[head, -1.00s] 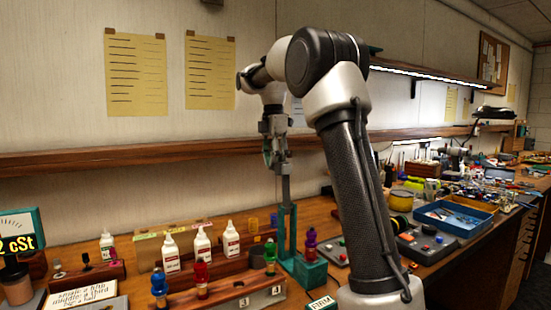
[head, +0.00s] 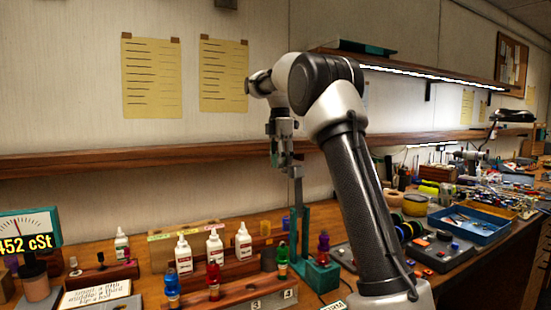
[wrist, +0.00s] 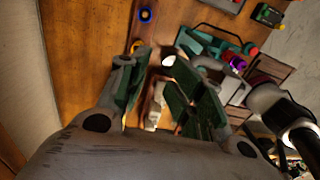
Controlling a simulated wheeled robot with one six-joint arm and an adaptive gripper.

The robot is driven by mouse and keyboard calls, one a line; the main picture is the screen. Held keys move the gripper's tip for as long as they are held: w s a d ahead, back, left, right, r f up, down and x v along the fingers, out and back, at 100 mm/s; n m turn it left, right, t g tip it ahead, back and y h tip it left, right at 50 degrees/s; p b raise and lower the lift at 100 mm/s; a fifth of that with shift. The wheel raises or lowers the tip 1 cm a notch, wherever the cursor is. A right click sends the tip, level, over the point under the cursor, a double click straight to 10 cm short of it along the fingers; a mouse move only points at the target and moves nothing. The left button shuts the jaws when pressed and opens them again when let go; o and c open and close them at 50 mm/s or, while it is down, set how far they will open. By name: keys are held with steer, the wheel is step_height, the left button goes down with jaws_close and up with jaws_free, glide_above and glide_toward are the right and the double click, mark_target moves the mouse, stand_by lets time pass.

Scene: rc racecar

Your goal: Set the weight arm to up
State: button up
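A teal stand (head: 305,228) stands on the bench, with a slim grey upright bar (head: 297,200) beside its post; the bar looks like the weight arm, but I cannot tell its setting. The teal stand also shows in the wrist view (wrist: 208,45), beyond the fingers. My gripper (head: 286,163) hangs near the top of the bar, pointing down. In the wrist view my gripper (wrist: 160,92) has its two green-padded fingers apart, with no held thing visible between them. I cannot tell whether a finger touches the bar.
A gauge (head: 27,232) reads 452 cSt. A wooden shelf (head: 130,160) runs along the wall behind.

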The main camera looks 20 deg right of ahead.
steer(key=shift+w+a+r, duration=0.1)
steer(key=shift+w+r, duration=0.05)
steer(key=shift+w, duration=1)
steer(key=shift+w+r, duration=0.15)
steer(key=shift+w, duration=1)
steer(key=s+r+m, duration=0.1)
steer(key=s, duration=0.2)
steer(key=s+a+r+m, duration=0.1)
steer(key=s, duration=0.1)
steer(key=s+r+m+t, duration=0.1)
steer(key=s+r+m, duration=0.1)
steer(key=s, duration=0.1)
steer(key=shift+s+a, duration=0.2)
steer(key=shift+s, duration=0.1)
steer(key=s+a+m+t, duration=0.15)
steer(key=s+m, duration=0.35)
steer(key=s, duration=0.8)
steer(key=s+f+m+t, duration=0.1)
steer(key=s+f+m, duration=0.3)
steer(key=s+f, duration=0.3)
steer(key=s+a+f+m+t, duration=0.1)
steer(key=s+f+m, duration=0.4)
steer(key=s, duration=0.8)
step_height(320, 180, down, 2)
steer(key=shift+f+t, duration=0.1)
steer(key=shift+t, duration=0.25)
